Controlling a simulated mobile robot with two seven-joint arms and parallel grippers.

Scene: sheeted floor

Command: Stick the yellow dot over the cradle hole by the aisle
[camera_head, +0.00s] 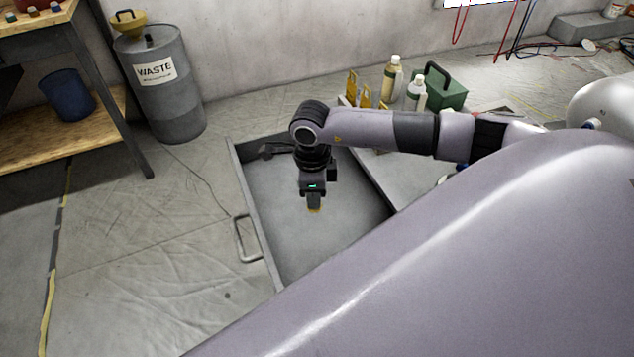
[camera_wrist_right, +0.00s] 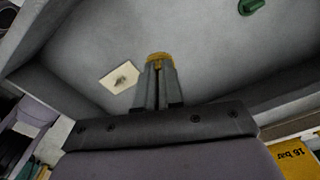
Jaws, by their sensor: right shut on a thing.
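My right gripper (camera_head: 314,207) points down over the open grey drawer (camera_head: 262,232). It is shut on a small yellow piece, the yellow dot (camera_head: 314,211), at its fingertips. In the right wrist view the dot (camera_wrist_right: 159,57) shows at the tips of the closed fingers (camera_wrist_right: 160,68). Most of the dot is hidden by the fingers in the head view. I cannot make out a cradle hole in either view. My left gripper is not in view.
A pale square with a dark mark (camera_wrist_right: 119,77) lies in the drawer, beside the fingers. A green item (camera_wrist_right: 250,6) lies at the far side. A WASTE drum (camera_head: 165,85), a green box (camera_head: 447,90) and bottles (camera_head: 392,78) stand behind. Yellow tape (camera_head: 50,290) marks the left floor.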

